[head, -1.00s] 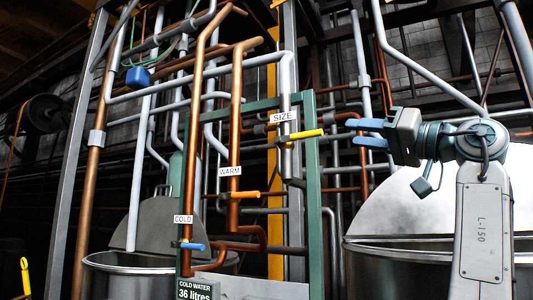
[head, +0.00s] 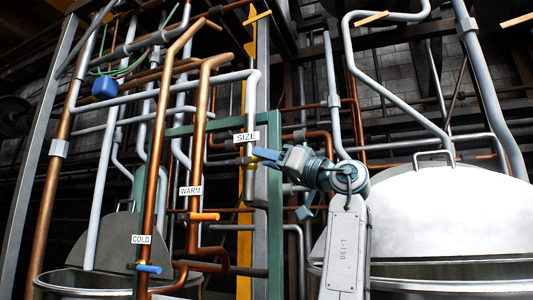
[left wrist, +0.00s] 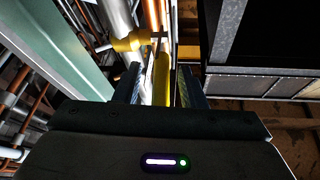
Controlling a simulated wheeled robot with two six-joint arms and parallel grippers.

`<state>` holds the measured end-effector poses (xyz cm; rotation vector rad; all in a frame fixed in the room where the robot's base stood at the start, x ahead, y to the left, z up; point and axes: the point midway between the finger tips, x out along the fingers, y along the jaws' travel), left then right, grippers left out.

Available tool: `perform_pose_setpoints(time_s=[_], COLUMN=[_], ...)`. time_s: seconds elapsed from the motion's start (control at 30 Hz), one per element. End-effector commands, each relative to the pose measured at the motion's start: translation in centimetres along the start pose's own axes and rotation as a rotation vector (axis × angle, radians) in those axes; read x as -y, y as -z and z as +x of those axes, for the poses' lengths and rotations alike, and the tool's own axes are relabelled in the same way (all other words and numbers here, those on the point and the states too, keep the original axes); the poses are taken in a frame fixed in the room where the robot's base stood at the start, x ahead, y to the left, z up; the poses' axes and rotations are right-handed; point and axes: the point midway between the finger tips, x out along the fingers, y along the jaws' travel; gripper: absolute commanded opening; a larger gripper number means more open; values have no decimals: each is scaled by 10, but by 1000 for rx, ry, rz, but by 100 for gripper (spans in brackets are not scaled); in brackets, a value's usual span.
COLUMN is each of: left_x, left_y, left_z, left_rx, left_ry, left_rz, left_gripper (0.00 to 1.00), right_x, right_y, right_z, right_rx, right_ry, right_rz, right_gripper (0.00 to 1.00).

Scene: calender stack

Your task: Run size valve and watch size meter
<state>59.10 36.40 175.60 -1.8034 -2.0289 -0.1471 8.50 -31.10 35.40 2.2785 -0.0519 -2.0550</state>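The yellow SIZE valve handle sits just under the SIZE label (head: 246,138) on a grey pipe and is largely hidden by my gripper in the head view. My left gripper (head: 266,158) is at the handle, its blue fingers pointing left. In the left wrist view the yellow handle (left wrist: 161,80) lies between the two dark fingers (left wrist: 157,88). Gaps show on both sides, so the fingers look open around it and not closed on it. My right gripper is not in view. I cannot make out a size meter.
The orange WARM handle (head: 203,217) and blue COLD handle (head: 149,268) are lower left on copper pipes. A green post (head: 275,240) stands close beside my gripper. A large steel vat (head: 440,210) is at right, another vat (head: 90,281) at lower left.

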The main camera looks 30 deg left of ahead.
Motion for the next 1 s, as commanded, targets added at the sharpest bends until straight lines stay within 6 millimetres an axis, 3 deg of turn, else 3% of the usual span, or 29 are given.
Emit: perform_pose_setpoints(time_s=[0.37, 0.57, 0.83, 1.0], left_x=[0, 0, 2, 14], left_y=[0, 0, 0, -1], left_z=[6, 6, 7, 14], left_rx=[0, 0, 6, 50], left_ry=[-1, -1, -2, -7], left_rz=[0, 0, -2, -9], left_gripper=[37, 0, 0, 0], right_x=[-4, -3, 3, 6], right_y=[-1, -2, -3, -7], right_z=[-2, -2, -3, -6], right_rx=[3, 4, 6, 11], right_ry=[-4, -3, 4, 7], right_rz=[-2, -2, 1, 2], right_gripper=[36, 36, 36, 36])
